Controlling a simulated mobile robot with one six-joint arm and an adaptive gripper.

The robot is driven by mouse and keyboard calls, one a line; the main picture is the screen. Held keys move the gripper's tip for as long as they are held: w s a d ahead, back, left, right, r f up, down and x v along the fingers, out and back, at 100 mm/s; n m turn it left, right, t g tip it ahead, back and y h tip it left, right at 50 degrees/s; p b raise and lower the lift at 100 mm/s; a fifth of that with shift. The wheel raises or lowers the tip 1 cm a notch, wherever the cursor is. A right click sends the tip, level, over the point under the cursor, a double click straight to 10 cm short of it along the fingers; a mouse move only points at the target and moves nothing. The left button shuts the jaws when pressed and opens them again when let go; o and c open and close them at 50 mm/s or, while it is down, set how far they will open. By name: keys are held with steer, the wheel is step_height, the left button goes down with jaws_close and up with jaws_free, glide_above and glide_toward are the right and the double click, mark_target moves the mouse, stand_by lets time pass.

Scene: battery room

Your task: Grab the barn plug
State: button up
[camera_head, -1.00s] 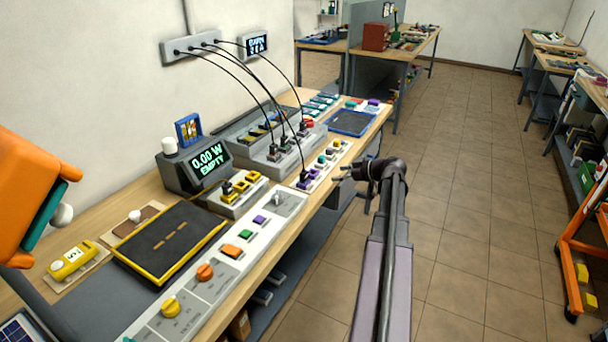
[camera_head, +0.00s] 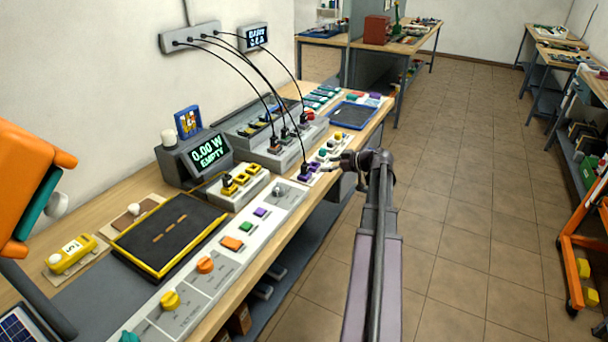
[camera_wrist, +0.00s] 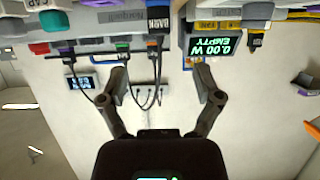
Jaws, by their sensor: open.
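A black plug with a cord stands in a purple socket (camera_head: 312,177) at the bench front; I take this plug (camera_head: 304,167) to be the barn plug. In the wrist view, a dark plug (camera_wrist: 155,45) has a blue label (camera_wrist: 158,20) whose lettering looks like BARN but is hard to read. It hangs at the top of the picture, between the lines of my two fingers and beyond their tips. My gripper (camera_wrist: 160,75) is open and empty, with the fingers apart.
Other corded plugs stand in the grey block (camera_head: 285,150) behind, their cords rising to a wall strip (camera_head: 190,38). A yellow-socket block (camera_head: 240,188) and a display (camera_head: 208,155) reading 0.00 W EMPTY are to the left. The floor (camera_head: 470,200) on the right is clear.

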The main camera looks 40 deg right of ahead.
mark_target(308, 166)
steer(key=shift+b+x, duration=0.65)
steer(key=shift+x, duration=1.7)
steer(key=shift+w+f, duration=0.1)
steer(key=shift+b+x, duration=1)
steer(key=shift+x, duration=1.5)
jaws_close()
